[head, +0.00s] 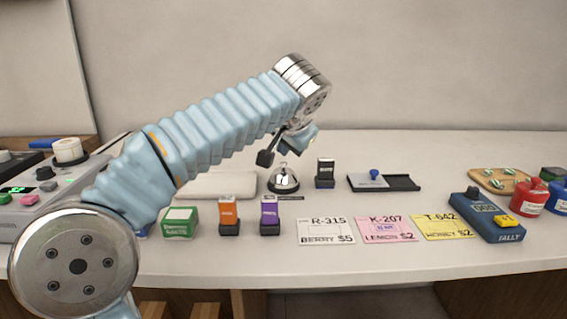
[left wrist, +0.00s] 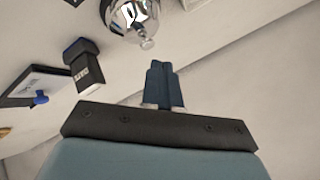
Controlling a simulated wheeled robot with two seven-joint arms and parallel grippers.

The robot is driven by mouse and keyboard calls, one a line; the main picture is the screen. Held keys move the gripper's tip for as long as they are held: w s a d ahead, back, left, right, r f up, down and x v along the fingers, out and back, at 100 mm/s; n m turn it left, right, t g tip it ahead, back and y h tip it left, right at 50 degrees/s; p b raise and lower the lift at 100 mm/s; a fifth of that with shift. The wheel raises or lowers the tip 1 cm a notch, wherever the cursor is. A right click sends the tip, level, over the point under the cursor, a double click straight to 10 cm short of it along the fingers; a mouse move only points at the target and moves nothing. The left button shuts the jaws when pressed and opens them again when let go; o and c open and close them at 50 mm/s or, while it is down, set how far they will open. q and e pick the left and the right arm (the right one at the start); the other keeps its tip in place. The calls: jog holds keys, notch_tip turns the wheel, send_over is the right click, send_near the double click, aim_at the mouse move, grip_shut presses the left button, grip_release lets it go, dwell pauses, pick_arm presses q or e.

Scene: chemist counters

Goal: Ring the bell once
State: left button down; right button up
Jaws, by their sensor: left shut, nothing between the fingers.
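The bell (head: 284,180) is a shiny silver dome with a small button on top, standing on the counter (head: 400,150) near the middle of the head view. In the left wrist view the bell (left wrist: 131,18) shows at the top, its button pointing down in the picture. My left gripper (head: 266,158) is shut and empty, just above and to the left of the bell in the head view. In the left wrist view its shut fingers (left wrist: 163,80) lie close to the button, with a gap visible between them. My right gripper is in neither view.
A dark stamp (head: 325,174) stands just right of the bell, with a stamp pad (head: 383,182) beyond it. A blue tally device (head: 487,216) is at right. The counter behind the bell is clear.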

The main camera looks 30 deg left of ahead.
pick_arm(q)
jog(key=shift+f, duration=0.1)
dwell(0.6)
jog(key=shift+f+b, duration=0.3)
jog(key=shift+f, duration=0.05)
jog(key=shift+f+b, duration=0.35)
jog(key=shift+f, duration=0.1)
dwell(0.5)
jog(key=shift+r, duration=0.15)
jog(key=shift+r+p, duration=0.75)
jog(key=shift+p, duration=0.1)
notch_tip(320, 180, up, 3)
jog(key=shift+f+p, duration=0.1)
jog(key=shift+p, duration=1.05)
jog(key=shift+r, duration=1.1)
